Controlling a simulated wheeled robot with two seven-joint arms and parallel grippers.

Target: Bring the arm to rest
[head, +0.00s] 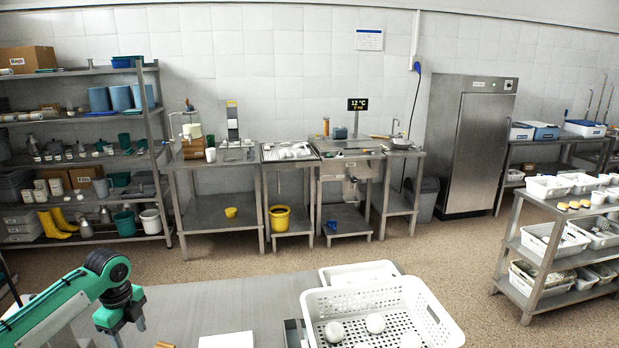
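My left arm, green and black, comes in from the lower left over the grey table. Its wrist and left gripper (118,318) point down near the table's left part, apart from the baskets. The fingertips are cut off or too small to tell open from shut, and I see nothing held. My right arm and gripper are not in view. A white perforated basket (440,318) stands at the table's front right, with several round white items (375,323) inside. A second white basket (338,273) stands just behind it.
The grey table (225,300) is mostly bare between my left gripper and the baskets. A white flat item (228,341) lies at its front edge. A rack of baskets (530,240) stands right; shelves (80,125) and sinks are at the wall.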

